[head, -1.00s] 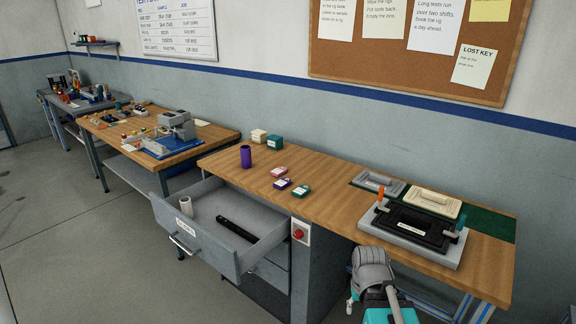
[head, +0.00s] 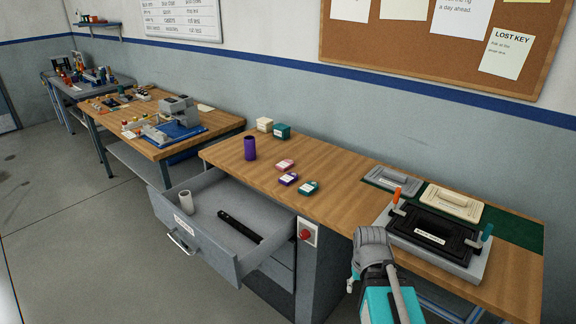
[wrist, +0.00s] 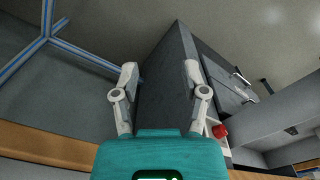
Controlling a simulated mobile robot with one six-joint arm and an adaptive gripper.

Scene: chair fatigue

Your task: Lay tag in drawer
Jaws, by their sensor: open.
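Three small tags lie on the wooden workbench in the head view: a pink tag (head: 285,165), a purple tag (head: 288,178) and a teal tag (head: 308,188). The grey drawer (head: 210,239) below the bench stands pulled open. In the wrist view my gripper (wrist: 160,80) is open and empty, facing the bench's grey cabinet side.
A purple cylinder (head: 250,148) and two small boxes, cream (head: 264,125) and teal (head: 282,131), stand on the bench. A grey-and-black fixture (head: 435,232) sits on the right. A red button (head: 305,234) is beside the drawer. The bench's middle is partly clear.

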